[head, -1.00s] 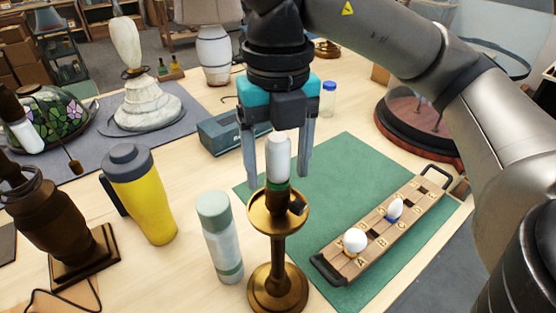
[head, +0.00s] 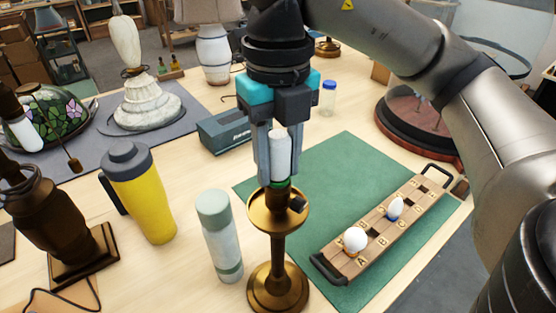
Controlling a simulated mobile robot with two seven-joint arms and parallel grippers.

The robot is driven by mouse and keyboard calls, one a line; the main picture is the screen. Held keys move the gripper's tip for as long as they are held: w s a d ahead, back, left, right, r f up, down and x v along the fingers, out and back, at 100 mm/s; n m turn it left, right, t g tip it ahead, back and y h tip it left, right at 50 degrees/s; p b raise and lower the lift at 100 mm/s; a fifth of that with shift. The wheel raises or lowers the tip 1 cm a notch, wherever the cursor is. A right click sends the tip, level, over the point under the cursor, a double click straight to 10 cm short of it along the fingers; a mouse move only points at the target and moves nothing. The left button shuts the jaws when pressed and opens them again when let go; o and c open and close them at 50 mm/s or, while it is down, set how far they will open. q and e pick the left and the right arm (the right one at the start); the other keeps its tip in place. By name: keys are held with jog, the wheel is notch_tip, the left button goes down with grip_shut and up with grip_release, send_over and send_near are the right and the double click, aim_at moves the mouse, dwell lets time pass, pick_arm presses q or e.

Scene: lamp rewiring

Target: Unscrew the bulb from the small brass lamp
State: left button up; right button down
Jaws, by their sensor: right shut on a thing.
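The small brass lamp (head: 277,232) stands upright on the table, with a round dish below its socket. The bulb's upper part shows between the fingers; the finger contact is partly hidden. My left gripper is not in view.
A wooden tray (head: 383,247) with lettered slots, holding two white bulbs, lies on a green mat (head: 333,165) at right. A pale green-capped bottle (head: 220,237) stands close left of the lamp. A yellow mug (head: 144,196) and a dark brown lamp (head: 48,222) stand farther left.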

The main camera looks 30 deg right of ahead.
jog(key=n, duration=0.6)
dwell(0.3)
jog(key=n, duration=0.7)
jog(key=shift+n, duration=0.6)
jog(key=n, duration=0.5)
jog(key=shift+n+b, duration=0.3)
jog(key=shift+w+r+n, duration=0.1)
jog(key=shift+n, duration=1.1)
